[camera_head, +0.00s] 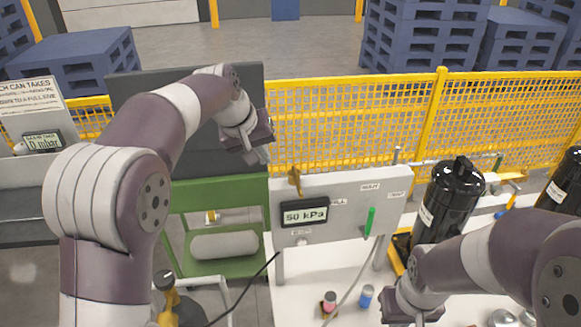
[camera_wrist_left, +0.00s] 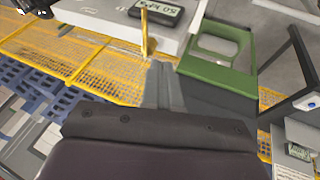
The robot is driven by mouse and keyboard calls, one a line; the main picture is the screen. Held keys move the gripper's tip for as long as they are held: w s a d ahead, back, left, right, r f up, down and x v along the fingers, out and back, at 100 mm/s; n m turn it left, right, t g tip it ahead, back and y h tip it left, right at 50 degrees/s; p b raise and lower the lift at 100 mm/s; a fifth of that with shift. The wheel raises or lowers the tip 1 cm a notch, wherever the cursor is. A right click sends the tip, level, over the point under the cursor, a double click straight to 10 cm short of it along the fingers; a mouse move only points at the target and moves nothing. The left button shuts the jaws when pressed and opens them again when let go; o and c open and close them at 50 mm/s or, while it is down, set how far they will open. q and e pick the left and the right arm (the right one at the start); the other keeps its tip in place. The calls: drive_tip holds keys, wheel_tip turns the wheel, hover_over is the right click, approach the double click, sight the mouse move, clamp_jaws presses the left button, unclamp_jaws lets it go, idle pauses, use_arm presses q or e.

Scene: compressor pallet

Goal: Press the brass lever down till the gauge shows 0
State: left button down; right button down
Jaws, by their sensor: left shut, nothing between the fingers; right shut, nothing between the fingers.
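The brass lever (camera_head: 295,181) stands upright at the top left edge of the grey panel (camera_head: 340,190). In the left wrist view the brass lever (camera_wrist_left: 146,36) points toward the fingers. The gauge (camera_head: 304,214) below it reads 50 kPa; the gauge (camera_wrist_left: 162,12) also shows in the left wrist view. My left gripper (camera_head: 258,155) is shut and empty, to the left of the lever and a little higher in the picture, apart from it. Its closed fingers (camera_wrist_left: 165,88) show in the wrist view. My right gripper (camera_head: 415,316) is low at the right, shut and empty, its tips partly cut off.
A green handle (camera_head: 369,222) is on the panel's right. A black compressor (camera_head: 447,200) stands further right. A green frame (camera_head: 215,265) with a grey cylinder is left of the panel. A yellow mesh fence (camera_head: 350,120) runs behind. Another display (camera_head: 43,142) is at far left.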

use_arm(q)
drive_tip(key=shift+f, duration=0.1)
drive_tip(key=p, duration=0.5)
approach(297, 181)
wheel_tip(297, 181, down, 3)
drive_tip(key=a, duration=0.2)
drive_tip(key=d+f+p, duration=0.2)
drive_tip(key=d+f, duration=0.1)
drive_tip(key=shift+w, duration=0.15)
